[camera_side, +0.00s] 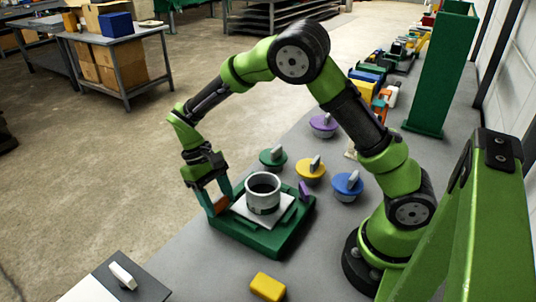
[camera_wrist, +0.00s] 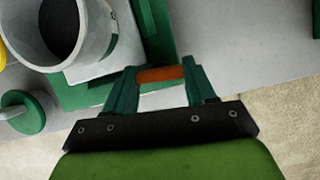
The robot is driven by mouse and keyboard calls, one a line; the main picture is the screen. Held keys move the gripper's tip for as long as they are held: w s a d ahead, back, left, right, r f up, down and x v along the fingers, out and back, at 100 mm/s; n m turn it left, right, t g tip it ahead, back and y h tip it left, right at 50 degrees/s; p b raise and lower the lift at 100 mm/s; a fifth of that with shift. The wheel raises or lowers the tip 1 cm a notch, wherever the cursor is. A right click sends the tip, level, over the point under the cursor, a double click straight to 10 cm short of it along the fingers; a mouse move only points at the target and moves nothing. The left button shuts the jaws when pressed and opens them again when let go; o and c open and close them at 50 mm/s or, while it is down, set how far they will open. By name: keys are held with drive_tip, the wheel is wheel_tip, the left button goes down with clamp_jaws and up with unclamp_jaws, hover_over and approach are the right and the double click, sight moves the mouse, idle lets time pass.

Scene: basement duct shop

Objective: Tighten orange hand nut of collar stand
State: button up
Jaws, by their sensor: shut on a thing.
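The collar stand has a green base (camera_side: 245,238) with a pale plate and a grey-white open collar (camera_side: 263,195) standing upright on it. The orange hand nut (camera_wrist: 160,74) is at the stand's left edge in the side view, and a small part of it (camera_side: 220,204) shows there. My gripper (camera_wrist: 160,76) has its two teal fingers shut on the nut, one at each end. In the side view my gripper (camera_side: 219,198) reaches down to that edge. The wrist view shows the collar (camera_wrist: 88,35) at upper left. The nut's thread is hidden.
A purple piece (camera_side: 305,191) is at the stand's right side. Green (camera_side: 273,160), yellow (camera_side: 311,171), blue (camera_side: 347,186) and purple (camera_side: 322,125) lids with grey handles stand behind. A yellow block (camera_side: 267,287) lies in front. A white-handled plate (camera_side: 122,275) is at lower left.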

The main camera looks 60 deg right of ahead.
drive_tip(key=m, duration=0.2)
drive_tip(key=m+y, duration=0.1)
drive_tip(key=m, duration=0.1)
drive_tip(key=shift+d+t+y, duration=0.15)
drive_tip(key=shift+t+y, duration=0.15)
drive_tip(key=shift+t, duration=0.1)
drive_tip(key=shift+m+t+y, duration=0.3)
drive_tip(key=shift+m+y, duration=0.3)
drive_tip(key=shift+m, duration=1.2)
drive_tip(key=o, duration=1)
drive_tip(key=shift+o, duration=0.2)
drive_tip(key=shift+s, duration=0.1)
drive_tip(key=shift+r, duration=0.1)
drive_tip(key=v, duration=1.6)
drive_tip(key=shift+d+r, duration=0.15)
drive_tip(key=shift+r, duration=0.2)
